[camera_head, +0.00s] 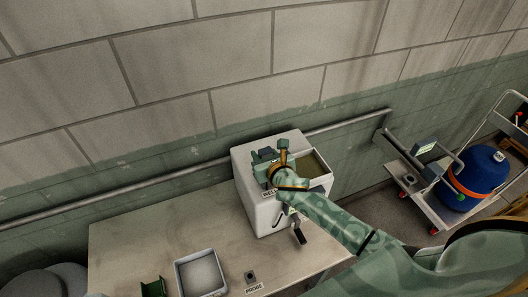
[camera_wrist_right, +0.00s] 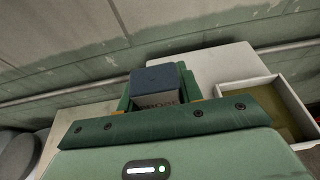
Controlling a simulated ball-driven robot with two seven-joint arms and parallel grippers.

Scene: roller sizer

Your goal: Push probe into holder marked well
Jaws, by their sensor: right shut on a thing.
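My right gripper (camera_head: 268,160) is over the top of a white box-shaped machine, by a label that reads WELL (camera_head: 269,193). In the right wrist view its jaws (camera_wrist_right: 160,98) are shut on a dark blue-grey block, which I take for the probe (camera_wrist_right: 157,77). Lettering on the block's near face is partly hidden by the gripper. The well opening is hidden behind the gripper and wrist, so I cannot tell whether the probe is in it. A holder labelled PROBE (camera_head: 251,276) is on the table's front part. My left gripper is not in view.
The white machine (camera_head: 262,215) stands on a beige table (camera_head: 140,235), with an open tray (camera_head: 322,160) at its right. A grey bin (camera_head: 201,274) and a green bracket (camera_head: 153,288) are at the front. A cart with a blue drum (camera_head: 478,175) stands right. A wall rail runs behind.

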